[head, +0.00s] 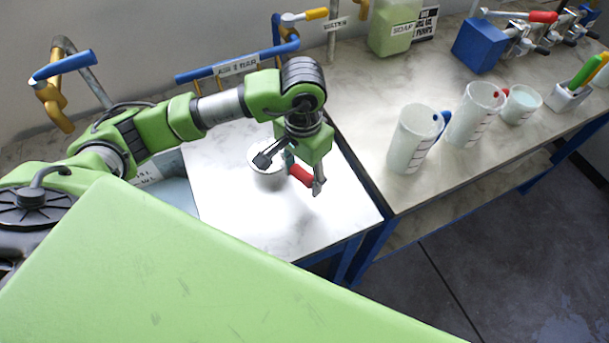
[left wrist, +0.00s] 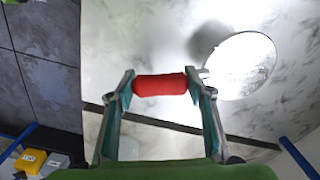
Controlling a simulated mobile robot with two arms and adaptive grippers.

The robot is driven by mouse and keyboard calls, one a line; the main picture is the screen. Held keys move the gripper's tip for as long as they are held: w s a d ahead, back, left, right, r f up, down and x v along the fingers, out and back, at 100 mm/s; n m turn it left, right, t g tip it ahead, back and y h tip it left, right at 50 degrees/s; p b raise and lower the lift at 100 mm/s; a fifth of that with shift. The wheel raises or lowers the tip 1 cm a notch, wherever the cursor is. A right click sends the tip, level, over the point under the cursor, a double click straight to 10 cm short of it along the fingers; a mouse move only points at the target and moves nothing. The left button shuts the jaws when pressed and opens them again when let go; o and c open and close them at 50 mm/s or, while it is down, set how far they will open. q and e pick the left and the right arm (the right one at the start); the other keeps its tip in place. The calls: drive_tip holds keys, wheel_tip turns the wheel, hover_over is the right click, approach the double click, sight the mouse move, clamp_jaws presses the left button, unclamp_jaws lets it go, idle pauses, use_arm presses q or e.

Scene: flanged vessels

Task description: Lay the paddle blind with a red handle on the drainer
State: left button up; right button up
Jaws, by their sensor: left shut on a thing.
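My left gripper (head: 305,182) is shut on the red handle (left wrist: 160,84) of the paddle blind, with one finger at each end of the handle. The blind's pale round disc (left wrist: 240,66) extends to the right of the handle in the left wrist view. In the head view the disc (head: 256,158) is partly hidden by a gripper finger. The bright, smooth top below, which looks like the drainer (head: 240,215), has a dark shadow beside the disc in the left wrist view. I cannot tell whether the blind touches it. My right gripper is not in view.
A basin (head: 172,190) adjoins the bright top on the left. A blue rail (head: 215,68) with a label stands behind. On the bench to the right are measuring jugs (head: 412,140), a soap container (head: 395,28) and a blue block (head: 482,45). The front of the bright top is clear.

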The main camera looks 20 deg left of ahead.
sight(305, 190)
use_arm(q)
drive_tip(key=shift+w+f, duration=0.45)
wheel_tip(305, 190, down, 2)
drive_tip(key=shift+w+f+p, duration=0.15)
drive_tip(key=shift+f+p, duration=0.1)
drive_tip(key=shift+p, duration=0.8)
drive_tip(key=shift+f, duration=0.5)
drive_tip(key=shift+w+f, duration=0.1)
drive_tip(key=shift+f, duration=0.1)
drive_tip(key=o, duration=1.8)
